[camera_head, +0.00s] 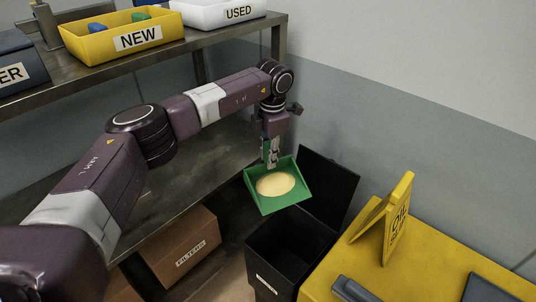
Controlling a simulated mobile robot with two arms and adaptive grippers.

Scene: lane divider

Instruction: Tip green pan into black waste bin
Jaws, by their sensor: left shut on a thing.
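The green pan (254,199) is in the head view, right of the middle, with a pale yellow pile (276,184) lying in it. My left gripper (271,165) points down and is shut on the pan at its far side. The pan is held above the black waste bin (262,246), near its far left part, and looks close to level. The bin stands open, with its dark lid (328,184) raised behind. The bin's inside is dark and its contents cannot be made out. My right gripper is not in view.
A metal shelf (212,43) holds a yellow NEW tray (118,38) and a white USED tray (215,14). A FILTERS box (184,247) sits low on the left. A yellow surface (440,255) with an upright yellow sign (396,222) stands close on the bin's right.

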